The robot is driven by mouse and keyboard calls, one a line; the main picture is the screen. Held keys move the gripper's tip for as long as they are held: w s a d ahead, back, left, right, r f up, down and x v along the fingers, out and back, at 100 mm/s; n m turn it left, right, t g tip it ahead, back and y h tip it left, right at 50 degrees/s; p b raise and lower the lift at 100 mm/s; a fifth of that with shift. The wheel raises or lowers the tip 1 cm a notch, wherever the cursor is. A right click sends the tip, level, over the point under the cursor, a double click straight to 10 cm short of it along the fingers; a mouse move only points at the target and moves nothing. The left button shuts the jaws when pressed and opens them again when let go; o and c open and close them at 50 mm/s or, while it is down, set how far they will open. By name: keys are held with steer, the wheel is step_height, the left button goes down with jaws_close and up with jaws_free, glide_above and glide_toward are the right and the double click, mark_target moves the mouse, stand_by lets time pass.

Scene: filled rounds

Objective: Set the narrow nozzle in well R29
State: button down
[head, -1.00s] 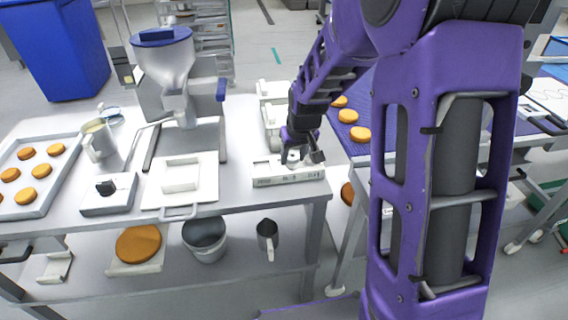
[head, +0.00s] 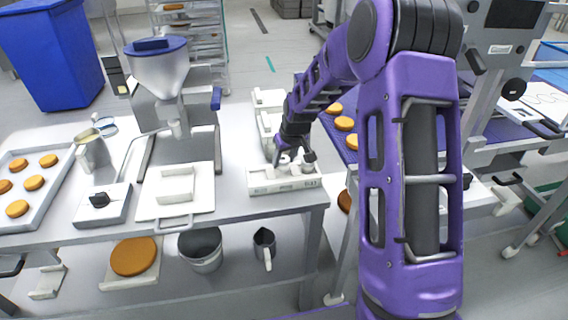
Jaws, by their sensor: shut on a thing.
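My gripper (head: 293,164) is at the front right of the steel table, over a low white block (head: 284,188). The block has small dark labels on its front face, too small to read. My gripper is shut on a small pale piece, apparently the narrow nozzle; the fingers cover most of it. I cannot tell whether the piece touches the block or is inside a well. The wells are mostly hidden by my gripper, and I cannot tell which is R29.
White bins (head: 268,122) stand behind the block. A hopper machine (head: 160,75) and a white plate (head: 177,190) are to the left. A purple conveyor (head: 350,125) with orange rounds is to the right. My arm blocks part of the right side.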

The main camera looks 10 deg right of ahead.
steer(key=shift+f, duration=0.7)
steer(key=shift+f, duration=0.15)
steer(key=shift+c, duration=1.8)
jaws_free()
steer(key=shift+r, duration=0.35)
steer(key=p+v, duration=0.1)
steer(key=v, duration=1)
steer(key=shift+s+r, duration=0.3)
